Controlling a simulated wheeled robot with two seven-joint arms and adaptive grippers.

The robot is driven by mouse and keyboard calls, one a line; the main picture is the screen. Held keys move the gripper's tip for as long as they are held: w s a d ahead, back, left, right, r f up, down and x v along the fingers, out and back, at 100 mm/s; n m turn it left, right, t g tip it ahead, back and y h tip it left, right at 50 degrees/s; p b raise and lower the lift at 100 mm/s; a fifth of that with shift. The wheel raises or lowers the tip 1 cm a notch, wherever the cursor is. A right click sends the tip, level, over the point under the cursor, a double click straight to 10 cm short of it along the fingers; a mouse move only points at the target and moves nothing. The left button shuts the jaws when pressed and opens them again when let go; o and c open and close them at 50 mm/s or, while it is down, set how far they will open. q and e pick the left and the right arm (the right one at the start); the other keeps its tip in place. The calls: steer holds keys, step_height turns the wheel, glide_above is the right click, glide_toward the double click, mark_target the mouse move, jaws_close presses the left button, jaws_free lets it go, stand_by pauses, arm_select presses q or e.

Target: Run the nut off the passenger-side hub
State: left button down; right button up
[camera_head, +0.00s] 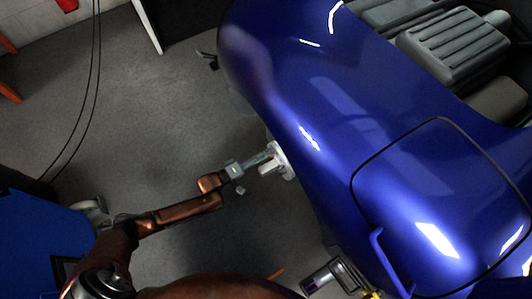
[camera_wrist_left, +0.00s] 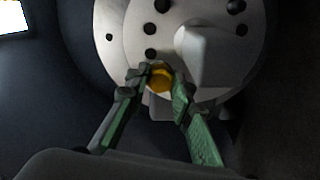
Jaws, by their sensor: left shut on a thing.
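The hub (camera_head: 281,160) is a pale, round metal face on the side of the blue car. In the left wrist view the hub (camera_wrist_left: 135,30) fills the top middle, with several dark holes and a protruding centre. A golden nut (camera_wrist_left: 160,77) sits low on the hub face, below the holes. My left gripper (camera_head: 262,160) reaches the hub from the left. In the wrist view its green-padded fingers (camera_wrist_left: 160,84) are closed around the nut, one on each side. The nut is hidden in the head view. My right gripper does not show.
A blue cabinet (camera_head: 40,245) stands at lower left. A silver and dark device (camera_head: 330,277) is at bottom centre. Grey floor (camera_head: 160,110) is open left of the car.

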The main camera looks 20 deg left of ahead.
arm_select(q)
steer(key=n+b, duration=0.1)
steer(key=n, duration=0.5)
steer(key=shift+a, duration=0.15)
steer(key=c, duration=1.8)
jaws_free()
steer(key=shift+c, duration=0.2)
steer(key=m+p, duration=0.1)
steer(key=m, duration=2.3)
steer(key=shift+d+p, duration=0.2)
steer(key=shift+p, duration=0.1)
steer(key=shift+c, duration=0.5)
